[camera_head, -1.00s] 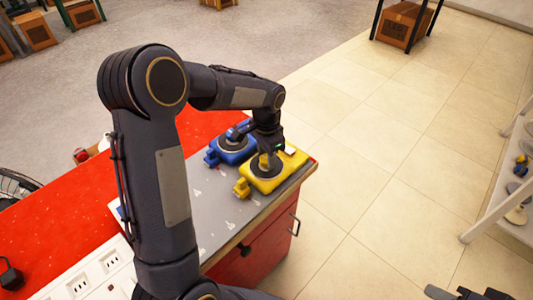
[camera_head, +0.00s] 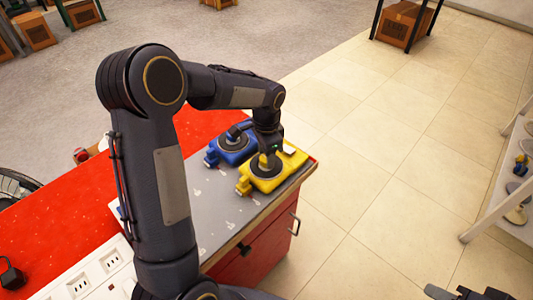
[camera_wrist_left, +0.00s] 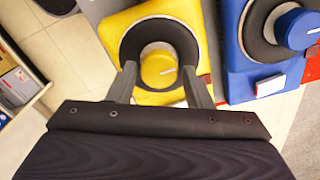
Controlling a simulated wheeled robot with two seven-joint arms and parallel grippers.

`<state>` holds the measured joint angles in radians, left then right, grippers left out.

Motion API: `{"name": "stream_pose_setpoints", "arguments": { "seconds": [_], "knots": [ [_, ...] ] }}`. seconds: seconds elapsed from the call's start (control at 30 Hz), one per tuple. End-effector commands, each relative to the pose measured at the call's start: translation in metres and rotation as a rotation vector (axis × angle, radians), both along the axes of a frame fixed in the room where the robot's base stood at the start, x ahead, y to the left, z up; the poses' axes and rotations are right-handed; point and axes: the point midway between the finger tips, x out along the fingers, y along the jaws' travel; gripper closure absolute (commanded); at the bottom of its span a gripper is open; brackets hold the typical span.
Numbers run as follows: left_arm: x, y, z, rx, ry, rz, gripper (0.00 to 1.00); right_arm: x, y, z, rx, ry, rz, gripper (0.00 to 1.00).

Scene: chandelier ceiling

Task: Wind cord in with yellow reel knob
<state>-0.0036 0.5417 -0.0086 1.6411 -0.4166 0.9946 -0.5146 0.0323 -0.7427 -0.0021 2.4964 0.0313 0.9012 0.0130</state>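The yellow reel (camera_head: 262,184) sits on the grey top at the near right end of the red bench. In the left wrist view its yellow base (camera_wrist_left: 112,38) carries a dark disc with a round yellow knob (camera_wrist_left: 158,68) at its centre. My left gripper (camera_wrist_left: 159,72) is over the disc, pointing down, its two fingers apart on either side of the knob. Gaps show between the fingers and the knob; fingertip depth is unclear. In the head view my wrist hides part of the reel. Part of my right gripper (camera_head: 468,293) shows at the bottom edge, cut off. No cord can be made out.
A blue reel (camera_head: 214,157) stands close beside the yellow one, and its blue knob (camera_wrist_left: 299,28) shows in the left wrist view. A red drawer (camera_head: 272,240) with a handle is below the bench top. Tiled floor (camera_head: 370,200) lies clear to the right, before a white shelf (camera_head: 490,222).

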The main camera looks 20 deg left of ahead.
Motion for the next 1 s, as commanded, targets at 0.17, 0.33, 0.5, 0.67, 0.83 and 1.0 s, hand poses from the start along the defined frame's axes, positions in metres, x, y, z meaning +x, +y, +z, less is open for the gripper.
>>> {"name": "stream_pose_setpoints", "arguments": {
  "seconds": [0.17, 0.33, 0.5, 0.67, 0.83, 1.0],
  "knots": [
    [-0.001, 0.000, -0.001, -0.001, 0.002, 0.001, 0.43, 0.000, 0.000, 0.000, 0.000, 0.000, 0.000, 0.64],
    [-0.001, 0.000, -0.001, 0.000, 0.003, 0.002, 0.43, 0.000, 0.000, 0.000, 0.000, 0.000, 0.000, 0.64],
    [0.000, 0.000, 0.014, -0.001, -0.001, 0.002, 0.43, 0.000, 0.000, -0.001, 0.000, 0.000, 0.000, 0.64],
    [0.000, 0.000, 0.043, -0.001, -0.002, 0.003, 0.43, 0.000, 0.000, -0.003, 0.000, 0.000, 0.000, 0.64],
    [0.000, 0.000, 0.067, -0.001, -0.001, 0.001, 0.43, 0.000, 0.000, -0.003, 0.000, 0.000, 0.000, 0.64],
    [-0.001, 0.000, 0.077, -0.001, 0.002, 0.001, 0.43, 0.000, 0.000, -0.004, 0.000, 0.000, 0.000, 0.64]
  ]
}}
